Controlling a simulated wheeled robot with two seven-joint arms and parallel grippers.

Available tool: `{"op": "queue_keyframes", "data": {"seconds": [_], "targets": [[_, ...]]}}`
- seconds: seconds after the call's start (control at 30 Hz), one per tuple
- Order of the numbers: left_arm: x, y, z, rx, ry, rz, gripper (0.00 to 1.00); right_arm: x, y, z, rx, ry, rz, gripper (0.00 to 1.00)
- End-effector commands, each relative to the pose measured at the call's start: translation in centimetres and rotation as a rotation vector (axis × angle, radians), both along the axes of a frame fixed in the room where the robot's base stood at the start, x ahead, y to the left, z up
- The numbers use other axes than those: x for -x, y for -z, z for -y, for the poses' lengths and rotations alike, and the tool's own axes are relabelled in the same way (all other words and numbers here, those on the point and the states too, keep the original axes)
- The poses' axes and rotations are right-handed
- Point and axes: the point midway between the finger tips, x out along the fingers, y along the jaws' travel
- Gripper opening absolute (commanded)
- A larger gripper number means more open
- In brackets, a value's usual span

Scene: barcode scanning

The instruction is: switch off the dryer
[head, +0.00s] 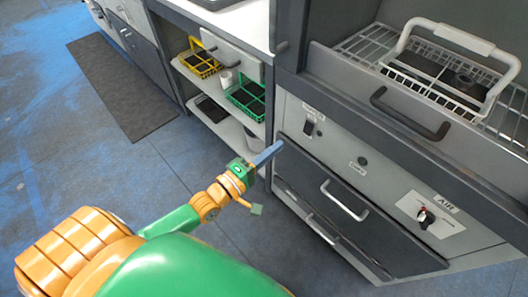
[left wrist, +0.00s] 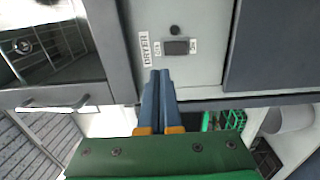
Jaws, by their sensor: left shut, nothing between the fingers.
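The dryer's dark rocker switch (head: 308,127) sits on the light grey front panel of the cabinet. It also shows in the left wrist view (left wrist: 176,47), between two small on/off labels and beside a DRYER label (left wrist: 145,50). Which way the rocker is pressed is too small to tell. My left gripper (head: 279,146) is shut and empty, its blue fingers pressed together. In the head view its tips are left of and below the switch. In the left wrist view the fingertips (left wrist: 160,74) point at the panel just short of the switch. My right gripper is not in view.
An AIR knob (head: 425,217) is at the panel's right. A dark handle (head: 409,115) juts out above the panel, below a wire rack with a white-handled basket (head: 455,70). Drawer handles (head: 344,201) protrude below. Yellow (head: 200,62) and green baskets (head: 246,96) sit on shelves left.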

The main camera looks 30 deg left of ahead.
Motion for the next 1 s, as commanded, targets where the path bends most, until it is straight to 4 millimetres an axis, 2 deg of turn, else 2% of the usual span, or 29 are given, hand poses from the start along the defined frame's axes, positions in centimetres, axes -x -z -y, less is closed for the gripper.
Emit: {"op": "queue_keyframes", "data": {"seconds": [0.1, 0.23, 0.7, 0.77, 0.87, 0.9, 0.97, 1.0], "targets": [[1.7, -0.2, -0.6, -0.001, 0.0, -0.003, 0.0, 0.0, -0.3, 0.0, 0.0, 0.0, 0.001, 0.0], [2.6, -0.4, -0.9, -0.001, 0.0, -0.001, 0.0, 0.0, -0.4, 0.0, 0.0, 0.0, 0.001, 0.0], [2.7, -0.3, -1.0, -0.004, -0.001, -0.002, 0.0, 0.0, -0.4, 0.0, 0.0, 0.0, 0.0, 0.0], [2.7, 0.5, -1.4, -0.054, -0.015, -0.022, 0.0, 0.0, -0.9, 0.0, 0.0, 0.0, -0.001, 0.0], [3.4, 5.4, -3.3, -0.34, -0.057, -0.142, 0.0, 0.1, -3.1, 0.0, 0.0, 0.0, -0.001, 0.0], [4.6, 8.7, -4.3, -0.515, -0.053, -0.226, 0.0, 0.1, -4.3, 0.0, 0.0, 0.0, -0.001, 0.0], [7.9, 13.8, -5.5, -0.791, 0.015, -0.375, 0.0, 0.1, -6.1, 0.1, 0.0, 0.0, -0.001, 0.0], [10.8, 16.9, -6.0, -0.96, 0.099, -0.469, 0.0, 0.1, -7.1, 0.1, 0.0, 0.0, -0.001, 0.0]]}}
